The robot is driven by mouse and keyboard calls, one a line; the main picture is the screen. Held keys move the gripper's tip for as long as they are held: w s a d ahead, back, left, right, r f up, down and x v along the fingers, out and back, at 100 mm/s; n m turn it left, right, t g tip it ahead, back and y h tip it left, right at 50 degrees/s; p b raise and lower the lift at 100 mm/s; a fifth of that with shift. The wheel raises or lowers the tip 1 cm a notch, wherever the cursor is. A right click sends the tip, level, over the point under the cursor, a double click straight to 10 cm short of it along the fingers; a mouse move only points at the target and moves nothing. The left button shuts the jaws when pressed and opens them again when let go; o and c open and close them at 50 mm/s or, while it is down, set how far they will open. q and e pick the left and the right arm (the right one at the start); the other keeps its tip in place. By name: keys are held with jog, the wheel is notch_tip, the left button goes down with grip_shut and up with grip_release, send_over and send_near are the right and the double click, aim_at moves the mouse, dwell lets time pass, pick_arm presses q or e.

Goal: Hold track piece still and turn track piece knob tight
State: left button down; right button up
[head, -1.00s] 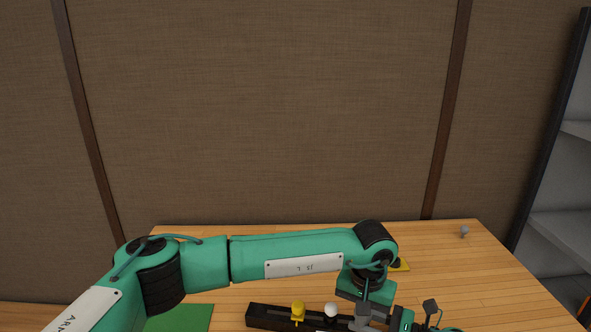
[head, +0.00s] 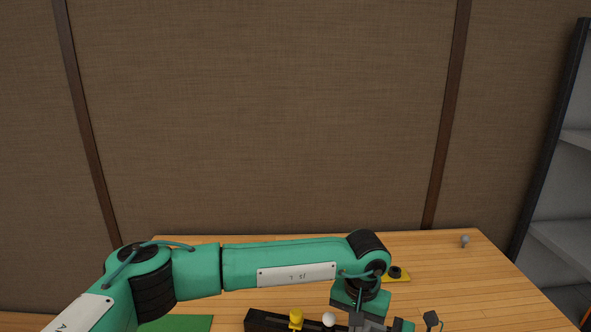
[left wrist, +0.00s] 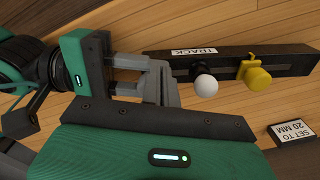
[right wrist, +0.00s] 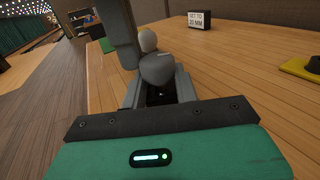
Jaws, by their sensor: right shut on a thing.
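The black track piece (head: 262,318) lies on the wooden table, with a white ball (head: 329,319) and a yellow bracket (head: 296,318) on it. In the left wrist view the TRACK label (left wrist: 195,51), white ball (left wrist: 206,86) and yellow bracket (left wrist: 256,78) show clearly. My left gripper (left wrist: 158,78) is at the track's end beside the ball; whether its jaws grip is unclear. My right gripper (left wrist: 135,76) comes in at that same end. In the right wrist view it is shut on a grey rounded knob (right wrist: 157,69), with the ball (right wrist: 148,41) behind.
A sign reading SET TO 20 MM (right wrist: 200,19) stands near the track. A yellow plate with a black disc (head: 397,274) and a small grey object (head: 464,241) lie farther back. A green mat (head: 180,324) is at left. The table's right side is mostly clear.

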pick_arm(q)
notch_tip(320, 180, up, 6)
jog(key=shift+s, duration=0.15)
dwell(0.4)
jog(key=shift+s+d+f, duration=0.15)
jog(key=shift+d+f, duration=0.15)
jog(key=shift+f, duration=0.7)
jog(key=shift+s+d+f, duration=0.1)
jog(key=shift+d+f, duration=0.25)
jog(key=shift+f, duration=0.6)
jog(key=shift+s+d+f, duration=0.15)
jog(key=shift+d+f, duration=0.15)
jog(key=shift+f, duration=0.7)
jog(key=shift+w, duration=0.4)
jog(key=shift+w+a, duration=0.1)
jog(key=shift+a, duration=0.05)
